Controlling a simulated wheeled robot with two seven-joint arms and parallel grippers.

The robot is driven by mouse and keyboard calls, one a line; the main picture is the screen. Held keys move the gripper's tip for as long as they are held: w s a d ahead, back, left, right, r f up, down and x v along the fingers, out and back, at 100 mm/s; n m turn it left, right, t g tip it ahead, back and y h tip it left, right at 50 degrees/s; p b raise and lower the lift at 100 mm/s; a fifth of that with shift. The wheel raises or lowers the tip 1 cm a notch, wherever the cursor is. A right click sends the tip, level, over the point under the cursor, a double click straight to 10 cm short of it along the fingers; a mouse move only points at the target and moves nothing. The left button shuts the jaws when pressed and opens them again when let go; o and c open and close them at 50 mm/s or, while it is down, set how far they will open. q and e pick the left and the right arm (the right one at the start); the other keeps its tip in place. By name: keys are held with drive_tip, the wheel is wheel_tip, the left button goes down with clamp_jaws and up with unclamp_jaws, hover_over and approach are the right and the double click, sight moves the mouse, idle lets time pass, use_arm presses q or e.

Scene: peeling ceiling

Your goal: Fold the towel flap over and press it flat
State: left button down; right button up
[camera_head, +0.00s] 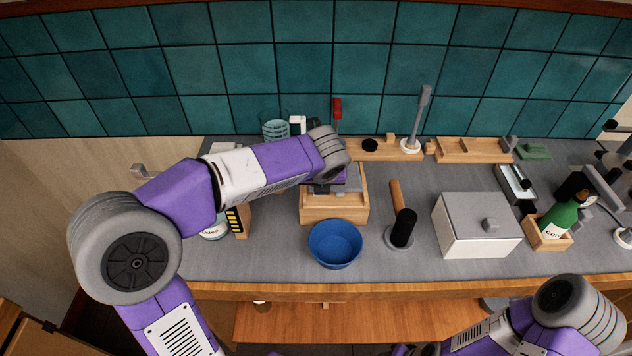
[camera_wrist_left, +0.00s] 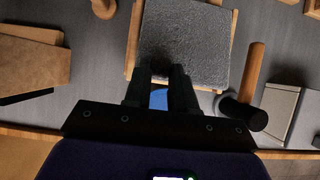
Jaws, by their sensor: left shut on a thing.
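The grey towel (camera_wrist_left: 195,40) lies on a wooden tray (camera_head: 333,212) in the middle of the counter. In the left wrist view it looks like a textured square between the tray's side rails. In the head view my left arm and gripper hide much of the towel. My left gripper (camera_wrist_left: 165,74) is shut on the towel at its near edge, with the fingertips close together. How the flap lies under the fingers cannot be told. My right gripper is out of view; only part of my right arm shows at the lower right.
A blue bowl (camera_head: 335,244) stands just in front of the tray. A black-headed mallet (camera_head: 404,228) stands to its right, then a white lidded box (camera_head: 475,226) and a green bottle (camera_head: 558,218). A wooden rack (camera_head: 385,151) lies behind.

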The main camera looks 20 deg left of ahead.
use_arm(q)
drive_tip(key=shift+s+d+f+t+b, duration=0.1)
drive_tip(key=shift+s+f+t+b, duration=0.15)
drive_tip(key=shift+f+b, duration=0.35)
drive_tip(key=shift+s+d+f+t+b, duration=0.15)
drive_tip(key=shift+s+f+b, duration=0.1)
drive_tip(key=shift+f+b, duration=0.3)
drive_tip(key=shift+s+d+f+t+b, duration=0.1)
drive_tip(key=shift+s+f+t+b, duration=0.15)
drive_tip(key=shift+f+b, duration=0.3)
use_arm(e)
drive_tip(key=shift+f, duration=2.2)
use_arm(q)
drive_tip(key=shift+f, duration=0.2)
drive_tip(key=c, duration=0.9)
unclamp_jaws()
drive_tip(key=shift+r, duration=0.1)
drive_tip(key=shift+p+v, duration=1.4)
drive_tip(key=shift+v, duration=2.4)
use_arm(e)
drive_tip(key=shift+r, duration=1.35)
